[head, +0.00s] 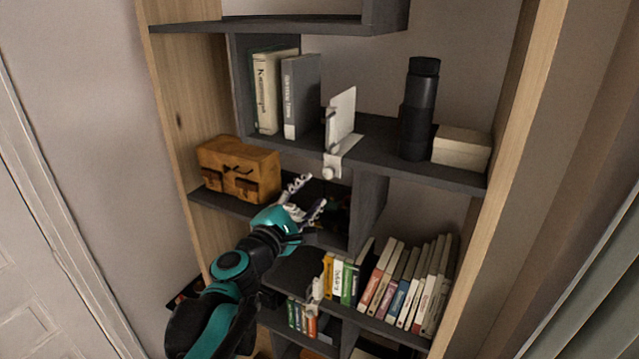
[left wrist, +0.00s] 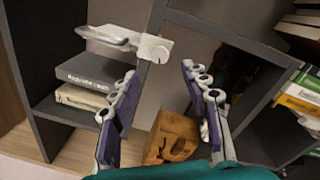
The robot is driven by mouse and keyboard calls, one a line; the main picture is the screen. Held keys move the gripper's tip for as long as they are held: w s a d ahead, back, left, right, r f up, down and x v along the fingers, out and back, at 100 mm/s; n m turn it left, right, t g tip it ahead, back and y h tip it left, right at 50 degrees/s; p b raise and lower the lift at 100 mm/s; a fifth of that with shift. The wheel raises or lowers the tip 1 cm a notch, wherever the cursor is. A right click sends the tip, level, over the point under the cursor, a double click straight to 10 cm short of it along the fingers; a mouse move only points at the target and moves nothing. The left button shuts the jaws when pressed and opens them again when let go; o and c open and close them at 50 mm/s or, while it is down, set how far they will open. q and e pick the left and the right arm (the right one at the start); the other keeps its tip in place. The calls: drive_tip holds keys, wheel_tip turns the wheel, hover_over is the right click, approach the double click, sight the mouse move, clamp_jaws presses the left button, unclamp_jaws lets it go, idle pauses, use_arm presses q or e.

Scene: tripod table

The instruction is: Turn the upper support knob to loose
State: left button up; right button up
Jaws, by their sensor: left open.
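The upper support (head: 340,122) is a white bracket with an upright plate, clamped on the front edge of the upper dark shelf. Its white round knob (head: 328,172) sits low on the clamp, below the shelf edge. In the left wrist view the knob (left wrist: 162,53) shows at top centre, with the bracket (left wrist: 110,37) to its left. My left gripper (head: 316,190) is open and empty, just below the knob in the head view. In the left wrist view its fingers (left wrist: 159,72) spread to either side below the knob, apart from it. My right gripper is out of view.
A wooden box (head: 238,170) sits left of the gripper, and a dark vertical divider (head: 368,207) right of it. A black cylinder (head: 417,108) stands on the upper shelf. Books (head: 408,285) fill the lower right. Another white support (head: 315,290) is lower down.

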use_arm(q)
drive_tip(key=shift+v, duration=2.25)
drive_tip(key=s+f+m+g+b, duration=0.2)
drive_tip(key=s+f+m+b, duration=0.15)
drive_tip(key=f, duration=0.55)
drive_tip(key=s+f+m+g+b, duration=0.25)
drive_tip(key=f+m+b, duration=0.2)
drive_tip(key=f, duration=0.35)
drive_tip(key=s+f+m+g+b, duration=0.1)
drive_tip(key=s+f+m+b, duration=0.35)
drive_tip(key=f, duration=0.45)
drive_tip(key=s+a+f+m+g+y+b, duration=0.1)
drive_tip(key=s+a+f+m+y+b, duration=0.1)
drive_tip(key=f, duration=0.5)
drive_tip(key=s+a+f+m+g+y+b, duration=0.2)
drive_tip(key=s+a+f+b, duration=0.3)
drive_tip(key=f, duration=0.3)
drive_tip(key=s+a+f+m+g+y+b, duration=0.1)
drive_tip(key=s+a+f+m+y+b, duration=0.1)
drive_tip(key=f, duration=0.6)
drive_tip(key=s+a+y+b, duration=0.1)
drive_tip(key=a+b, duration=0.1)
drive_tip(key=shift+s+a+f+m+y, duration=0.2)
drive_tip(key=shift+s+a+m+y, duration=0.1)
drive_tip(key=shift+a+m, duration=0.05)
drive_tip(key=shift+g, duration=0.25)
